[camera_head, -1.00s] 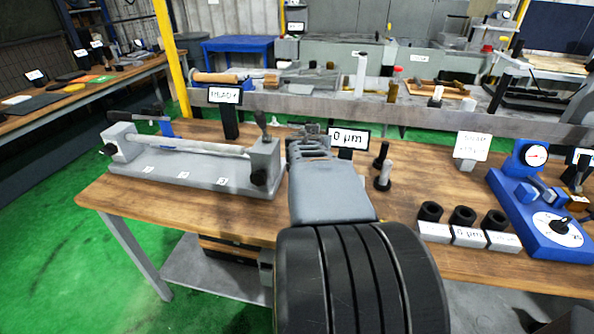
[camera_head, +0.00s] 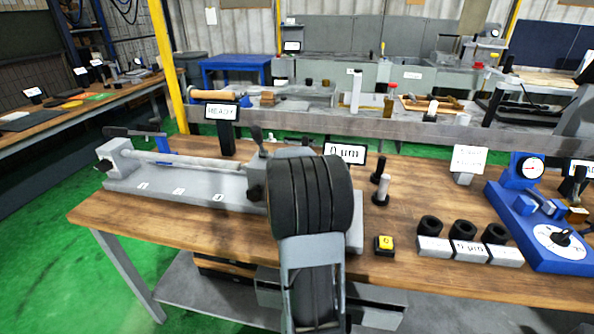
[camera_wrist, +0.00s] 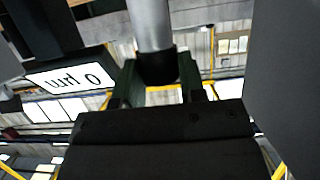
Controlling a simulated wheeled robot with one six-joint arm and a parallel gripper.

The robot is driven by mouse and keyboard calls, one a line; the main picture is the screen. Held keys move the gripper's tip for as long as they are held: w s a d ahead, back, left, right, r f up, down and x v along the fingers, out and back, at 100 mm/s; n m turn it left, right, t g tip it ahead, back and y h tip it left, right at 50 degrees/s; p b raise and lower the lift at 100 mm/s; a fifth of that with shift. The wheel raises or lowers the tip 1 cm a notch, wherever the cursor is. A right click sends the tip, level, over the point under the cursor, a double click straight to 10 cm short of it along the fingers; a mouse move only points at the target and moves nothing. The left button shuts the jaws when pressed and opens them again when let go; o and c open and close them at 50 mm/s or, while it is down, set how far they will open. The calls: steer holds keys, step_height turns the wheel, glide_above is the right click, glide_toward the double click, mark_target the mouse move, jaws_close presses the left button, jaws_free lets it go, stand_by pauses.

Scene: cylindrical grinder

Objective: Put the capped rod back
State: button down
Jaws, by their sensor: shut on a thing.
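In the wrist view, my gripper (camera_wrist: 160,84) is shut on a grey rod (camera_wrist: 153,24) with a black cap (camera_wrist: 156,68). The cap sits between the two dark fingers, and the rod runs up out of the top of the picture. In the head view, my arm hides my gripper and the held rod. A small upright grey rod with dark ends (camera_head: 382,190) stands on the bench just right of my arm. A darker upright piece (camera_head: 377,167) is right behind it.
A grey fixture (camera_head: 165,192) with a long bar spans the left of the wooden bench (camera_head: 410,278). A "0 µm" display (camera_head: 345,154) stands behind my arm. A yellow-topped box (camera_head: 384,245), a block with black rings (camera_head: 468,250) and a blue gauge stand (camera_head: 530,230) are right.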

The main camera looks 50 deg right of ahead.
steer(key=shift+w+d+f+b, duration=0.15)
steer(key=shift+f+b, duration=0.2)
steer(key=shift+f, duration=1.3)
steer(key=shift+f+b, duration=0.15)
steer(key=shift+b, duration=0.2)
steer(key=c, duration=0.7)
jaws_free()
